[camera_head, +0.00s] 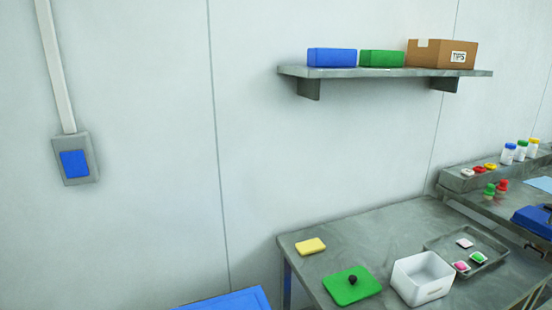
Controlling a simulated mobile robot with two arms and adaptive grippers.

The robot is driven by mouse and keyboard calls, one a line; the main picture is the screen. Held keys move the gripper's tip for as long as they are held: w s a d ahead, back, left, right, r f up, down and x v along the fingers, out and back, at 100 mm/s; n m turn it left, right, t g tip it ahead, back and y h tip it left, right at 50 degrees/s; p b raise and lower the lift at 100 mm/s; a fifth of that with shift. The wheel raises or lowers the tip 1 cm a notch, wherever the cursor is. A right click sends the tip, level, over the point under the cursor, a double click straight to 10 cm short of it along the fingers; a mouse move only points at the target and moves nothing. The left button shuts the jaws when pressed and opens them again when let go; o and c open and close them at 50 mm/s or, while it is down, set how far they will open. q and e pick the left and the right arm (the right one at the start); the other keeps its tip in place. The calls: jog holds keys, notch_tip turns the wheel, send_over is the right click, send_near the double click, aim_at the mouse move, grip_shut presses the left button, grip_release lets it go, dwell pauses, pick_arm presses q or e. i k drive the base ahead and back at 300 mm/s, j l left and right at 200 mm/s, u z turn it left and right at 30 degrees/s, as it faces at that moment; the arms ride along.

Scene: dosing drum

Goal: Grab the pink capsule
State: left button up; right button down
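A small pink piece (461,266), which looks like the pink capsule, lies at the near left of a grey tray (437,244) on the metal table, beside the white bin. A green piece (478,257) lies right beside it, and a pale pinkish piece (465,243) lies farther back in the tray. They are too small to make out in detail. Neither of my grippers shows in this view.
A white open bin (422,291) stands left of the tray. A green lid with a black knob (352,286) and a yellow block (311,246) lie farther left on the table (380,235). Bottles and a blue case (533,221) stand at the right. A shelf (390,72) hangs above.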

aim_at(461, 266)
jog(key=z, duration=1.4)
jog(key=i+l+z, duration=0.2)
jog(key=i+l, duration=0.25)
jog(key=l, duration=0.1)
